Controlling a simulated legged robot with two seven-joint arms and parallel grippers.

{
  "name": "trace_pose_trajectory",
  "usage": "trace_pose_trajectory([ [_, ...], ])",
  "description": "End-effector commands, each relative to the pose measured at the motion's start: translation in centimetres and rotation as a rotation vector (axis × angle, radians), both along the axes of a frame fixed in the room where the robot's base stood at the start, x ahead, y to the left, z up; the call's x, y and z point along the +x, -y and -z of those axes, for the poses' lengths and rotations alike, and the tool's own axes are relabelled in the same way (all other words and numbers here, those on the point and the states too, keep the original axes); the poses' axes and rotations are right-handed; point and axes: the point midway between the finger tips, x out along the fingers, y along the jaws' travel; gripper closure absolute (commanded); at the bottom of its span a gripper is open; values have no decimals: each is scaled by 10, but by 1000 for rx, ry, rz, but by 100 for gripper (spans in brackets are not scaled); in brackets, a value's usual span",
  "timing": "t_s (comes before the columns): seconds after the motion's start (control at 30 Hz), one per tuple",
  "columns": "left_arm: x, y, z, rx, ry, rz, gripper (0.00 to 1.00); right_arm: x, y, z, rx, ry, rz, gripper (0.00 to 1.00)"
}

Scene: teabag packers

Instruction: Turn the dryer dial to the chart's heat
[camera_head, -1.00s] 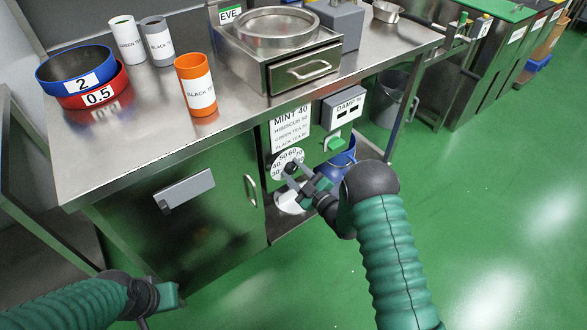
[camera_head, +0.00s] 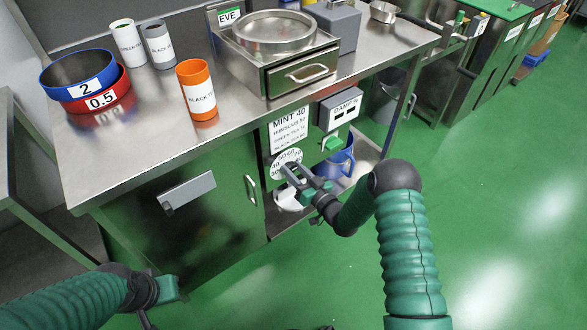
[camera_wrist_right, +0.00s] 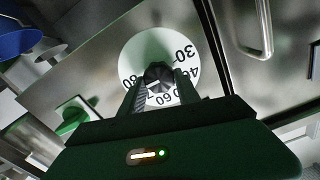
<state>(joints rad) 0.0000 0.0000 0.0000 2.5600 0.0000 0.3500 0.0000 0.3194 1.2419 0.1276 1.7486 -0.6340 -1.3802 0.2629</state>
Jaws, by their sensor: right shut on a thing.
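The dryer dial is a white disc (camera_head: 278,160) with black numbers on the front panel under the counter. It also shows in the right wrist view (camera_wrist_right: 135,52), with a dark knob (camera_wrist_right: 158,74) at its middle. My right gripper (camera_head: 288,172) is at the dial, and in the right wrist view its fingers (camera_wrist_right: 158,84) are shut on the knob. The knob's pointer is hard to read. The heat chart (camera_head: 289,130) is above the dial; its top line reads MINT 40, with smaller lines below. My left gripper (camera_head: 160,290) is low at the left, its fingers mostly hidden.
A grey DAMP box (camera_head: 345,108) with a green switch (camera_head: 333,144) is right of the chart. A blue jug (camera_head: 340,160) stands on the shelf below. The counter holds a blue sieve (camera_head: 62,72), a red sieve (camera_head: 122,92) and an orange canister (camera_head: 197,92).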

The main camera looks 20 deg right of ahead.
Motion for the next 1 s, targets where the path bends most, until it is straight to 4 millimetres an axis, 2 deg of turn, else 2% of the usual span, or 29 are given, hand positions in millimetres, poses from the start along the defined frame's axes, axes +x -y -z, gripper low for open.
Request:
trace_pose_trajectory([
  [0.03, 0, 0, -1, 0, 0, 0, 100, -4, 1, 7, 24, -30, 1, 100],
  [0.33, 0, 0, -4, 0, 0, 0, 100, -3, 0, 8, 141, -72, -1, 100],
  [0.9, 0, 0, -5, 0, 0, 0, 100, -3, 0, 8, 169, -82, -2, 100],
  [0.93, 0, 0, -5, 0, 0, 0, 100, -3, 0, 8, 169, -82, -2, 57],
  [1.0, 0, 0, -5, 0, 0, 0, 100, -3, 0, 7, 169, -80, -1, 48],
])
